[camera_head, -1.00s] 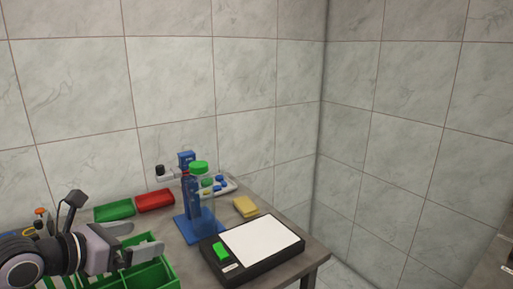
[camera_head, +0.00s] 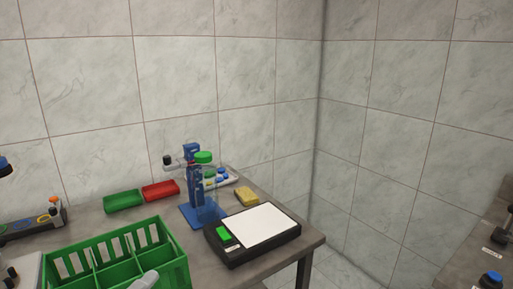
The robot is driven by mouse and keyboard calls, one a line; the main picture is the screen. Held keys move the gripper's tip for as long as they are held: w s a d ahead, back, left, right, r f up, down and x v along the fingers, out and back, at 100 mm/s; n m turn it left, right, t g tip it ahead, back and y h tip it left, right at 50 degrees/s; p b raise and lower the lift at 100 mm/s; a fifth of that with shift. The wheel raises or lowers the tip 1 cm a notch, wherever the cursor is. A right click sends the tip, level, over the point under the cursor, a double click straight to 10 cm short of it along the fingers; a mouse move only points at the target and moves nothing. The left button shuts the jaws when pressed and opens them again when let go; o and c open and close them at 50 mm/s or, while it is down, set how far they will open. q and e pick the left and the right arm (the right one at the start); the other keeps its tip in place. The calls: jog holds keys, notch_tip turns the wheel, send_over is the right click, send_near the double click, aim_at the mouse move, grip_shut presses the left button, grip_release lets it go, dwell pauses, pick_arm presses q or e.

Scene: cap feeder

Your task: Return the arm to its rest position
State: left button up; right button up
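The arm that came in from the left is almost wholly out of the camera_head view. A pale grey rounded piece (camera_head: 145,280) shows at the bottom edge, over the front of the green divided crate (camera_head: 172,262). It looks like a fingertip of my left gripper, but too little shows to be sure. Whether that gripper is open or shut is hidden below the frame. My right gripper is not in view.
A blue stand (camera_head: 193,190) with a green-capped clear container (camera_head: 204,158) stands behind a black scale (camera_head: 222,256) with a white plate. Green (camera_head: 123,201) and red (camera_head: 160,190) trays and a yellow sponge (camera_head: 246,196) lie further back. Another worktop (camera_head: 465,268) is at right.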

pick_arm(q)
jog(key=s+a+f+n+g+y, duration=0.1)
jog(key=s+f+n+g+y, duration=0.2)
jog(key=s+f+n, duration=0.4)
jog(key=s+a+f+n+g+y, duration=0.1)
jog(key=s+f+n+g+y, duration=0.2)
jog(key=s+f+n, duration=0.5)
notch_tip(320, 180, down, 7)
jog(key=n+y, duration=0.1)
jog(key=n, duration=0.2)
jog(key=shift+s+n, duration=0.25)
jog(key=shift+n, duration=0.15)
